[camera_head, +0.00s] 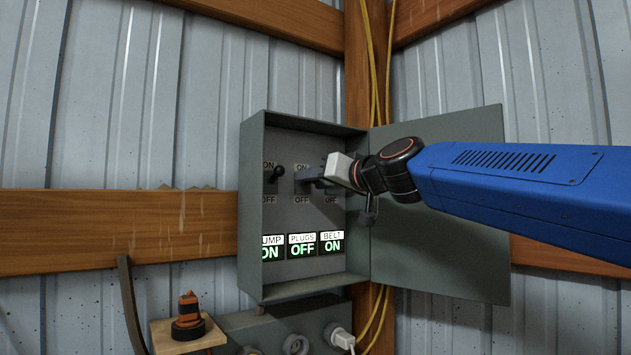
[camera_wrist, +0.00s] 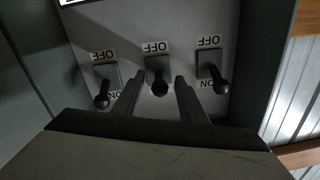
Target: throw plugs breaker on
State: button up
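The open grey breaker box (camera_head: 252,220) hangs on the wall in the head view. Its display (camera_head: 302,246) reads plugs OFF, belt ON and pump ON, the pump word partly cut off. In the wrist view, seen upside down, the plugs lever (camera_wrist: 159,88) is the middle of three black ball-ended levers. My gripper (camera_wrist: 158,80) is open, with one finger on each side of this lever and visible gaps between. In the head view my gripper (camera_head: 308,183) reaches into the box and partly covers the plugs switch.
The pump lever (camera_head: 277,172) stands left of my gripper; the belt switch is mostly hidden behind it. Both outer levers, one (camera_wrist: 102,101) and the other (camera_wrist: 221,86), lean toward ON. The box door (camera_head: 440,240) is open on the right. An orange-black object (camera_head: 189,315) sits on a small shelf below.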

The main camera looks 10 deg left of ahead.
grip_shut()
jog(key=shift+a+r+g, duration=0.1)
jog(key=shift+r+g, duration=0.15)
jog(key=shift+g, duration=0.05)
jog(key=shift+r+h, duration=0.1)
jog(key=shift+h, duration=0.3)
jog(key=shift+w+a+r+g+h, duration=0.1)
jog(key=shift+r+g+h, duration=0.3)
jog(key=shift+g+h, duration=0.55)
grip_release()
